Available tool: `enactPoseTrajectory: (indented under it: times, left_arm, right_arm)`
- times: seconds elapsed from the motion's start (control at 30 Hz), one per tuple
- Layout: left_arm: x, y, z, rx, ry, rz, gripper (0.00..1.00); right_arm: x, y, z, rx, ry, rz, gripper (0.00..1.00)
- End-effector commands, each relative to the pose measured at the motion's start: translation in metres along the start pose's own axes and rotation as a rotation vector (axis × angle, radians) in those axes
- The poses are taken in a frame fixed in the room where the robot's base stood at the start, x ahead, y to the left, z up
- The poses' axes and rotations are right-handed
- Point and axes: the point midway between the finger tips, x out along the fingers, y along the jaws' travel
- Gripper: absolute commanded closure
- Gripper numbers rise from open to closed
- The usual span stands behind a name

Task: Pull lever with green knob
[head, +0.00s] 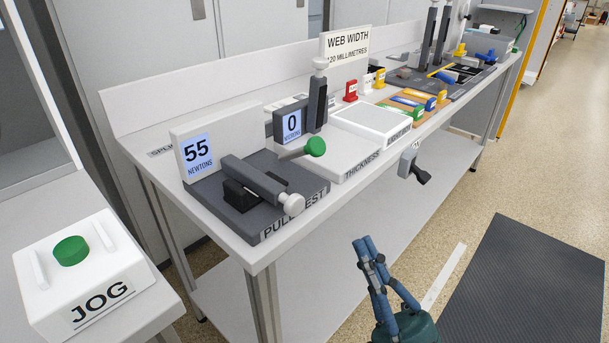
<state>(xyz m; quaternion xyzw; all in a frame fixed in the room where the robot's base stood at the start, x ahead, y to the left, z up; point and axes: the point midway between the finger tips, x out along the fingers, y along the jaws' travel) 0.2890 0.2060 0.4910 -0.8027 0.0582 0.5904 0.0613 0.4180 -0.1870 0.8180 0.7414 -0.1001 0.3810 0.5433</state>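The lever with the green knob (316,146) sticks out from the thickness gauge beside the display reading 0 (291,126). Its short grey arm (293,153) points right and toward the front of the bench. My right gripper (363,242) is at the bottom of the head view, in front of the bench and well apart from the knob. Its blue fingers lie close together and it looks shut, with nothing seen between them. My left gripper is not in view.
The pull test unit (258,220) with a white-knobbed lever (291,204) and a display reading 55 (196,152) stands left of the green knob. A dark handle (413,167) juts from the bench front. A JOG box (85,270) with a green button is at far left.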

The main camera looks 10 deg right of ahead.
Motion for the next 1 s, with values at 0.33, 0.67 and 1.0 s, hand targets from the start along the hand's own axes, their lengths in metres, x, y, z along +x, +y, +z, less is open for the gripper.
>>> enactPoseTrajectory:
  times: [0.33,0.67,1.0]
  left_arm:
    - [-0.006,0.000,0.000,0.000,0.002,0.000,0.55]
    - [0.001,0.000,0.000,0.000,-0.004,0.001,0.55]
    - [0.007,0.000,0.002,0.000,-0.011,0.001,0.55]
  right_arm:
    - [0.039,0.011,-0.003,-0.010,0.007,0.031,1.00]
    - [0.108,0.012,-0.004,-0.009,0.007,0.028,1.00]
    - [0.140,0.010,-0.003,-0.010,0.005,0.023,1.00]
